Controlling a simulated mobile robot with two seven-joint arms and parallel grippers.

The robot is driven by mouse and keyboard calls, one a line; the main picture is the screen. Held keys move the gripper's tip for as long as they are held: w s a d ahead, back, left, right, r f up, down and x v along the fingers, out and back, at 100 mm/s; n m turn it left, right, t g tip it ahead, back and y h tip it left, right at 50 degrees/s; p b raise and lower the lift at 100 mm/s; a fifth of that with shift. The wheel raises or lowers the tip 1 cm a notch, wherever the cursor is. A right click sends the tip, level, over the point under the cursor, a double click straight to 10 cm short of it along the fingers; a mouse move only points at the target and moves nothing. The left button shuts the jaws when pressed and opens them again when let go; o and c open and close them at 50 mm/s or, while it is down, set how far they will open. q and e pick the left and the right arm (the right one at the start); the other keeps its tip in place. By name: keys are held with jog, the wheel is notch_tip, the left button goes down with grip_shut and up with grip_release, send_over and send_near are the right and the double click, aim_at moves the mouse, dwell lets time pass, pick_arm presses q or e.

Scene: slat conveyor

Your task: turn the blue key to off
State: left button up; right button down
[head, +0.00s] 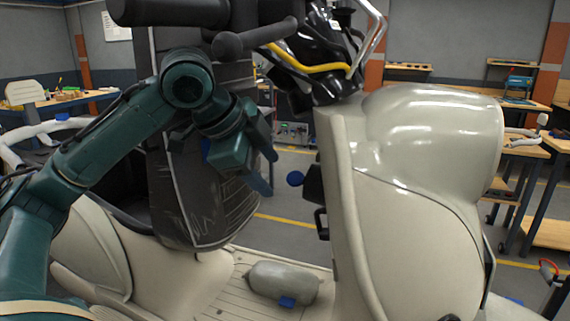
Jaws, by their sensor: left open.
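The blue key (295,179) shows its round blue head at the rear side of the scooter's front panel (345,190), next to a dark fitting (313,183). Its exact turn position is too small to tell. My left gripper (268,172) is dark teal and open, with its fingers just left of the key and apart from it in the picture. Nothing shows between the fingers. My right gripper is not in view.
The cream scooter fills the middle. Its handlebar (255,37) and a yellow cable (318,67) are above the gripper. A dark, scratched panel (195,200) stands behind my arm. A grey rounded object (282,280) lies on the footboard. Workbenches stand behind.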

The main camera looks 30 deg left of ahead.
aim_at(292, 177)
pick_arm(q)
jog(key=w, duration=0.3)
jog(key=shift+w+d+r+p, duration=0.1)
jog(key=shift+w+d+p, duration=0.05)
jog(key=shift+d+p, duration=0.25)
jog(key=shift+x, duration=1.15)
jog(key=shift+w+f, duration=0.3)
jog(key=shift+f, duration=0.15)
jog(key=shift+c, duration=0.4)
